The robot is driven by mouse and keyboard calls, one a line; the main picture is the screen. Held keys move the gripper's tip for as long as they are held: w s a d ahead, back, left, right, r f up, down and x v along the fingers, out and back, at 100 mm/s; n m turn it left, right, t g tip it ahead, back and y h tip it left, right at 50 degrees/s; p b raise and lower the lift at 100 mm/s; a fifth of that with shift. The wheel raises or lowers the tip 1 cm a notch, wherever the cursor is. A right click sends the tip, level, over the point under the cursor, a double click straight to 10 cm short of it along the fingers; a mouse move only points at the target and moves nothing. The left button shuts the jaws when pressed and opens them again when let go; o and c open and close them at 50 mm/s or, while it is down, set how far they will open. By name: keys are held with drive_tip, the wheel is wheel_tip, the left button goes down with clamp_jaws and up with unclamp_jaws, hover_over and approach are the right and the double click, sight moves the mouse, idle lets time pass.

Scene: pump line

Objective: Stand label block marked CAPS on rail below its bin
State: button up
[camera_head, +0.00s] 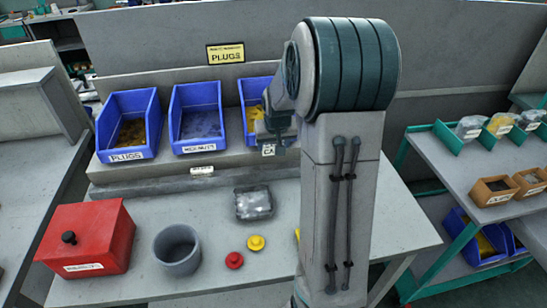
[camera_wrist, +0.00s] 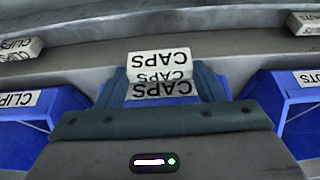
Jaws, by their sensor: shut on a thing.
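The label block marked CAPS (camera_wrist: 160,60) is between the two fingers of my gripper (camera_wrist: 163,78) in the wrist view, lettering upside down there. In the head view my gripper (camera_head: 272,134) is shut on the block (camera_head: 268,151), in front of the third blue bin (camera_head: 250,105) with yellow contents. A further CAPS label (camera_wrist: 160,90) shows on the blue bin behind the block. The rail (camera_wrist: 80,68) runs below the bins. I cannot tell whether the block touches the rail. My arm hides the right part of the row.
A block marked NUTS (camera_wrist: 304,23) and one marked CLIPS (camera_wrist: 20,48) stand to either side on the rail. Blue bins PLUGS (camera_head: 128,125) and HEX NUTS (camera_head: 197,118) stand left.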

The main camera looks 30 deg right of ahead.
drive_tip(key=shift+f, duration=2.8)
drive_tip(key=shift+f, duration=0.2)
drive_tip(key=o, duration=1)
drive_tip(key=shift+r, duration=0.1)
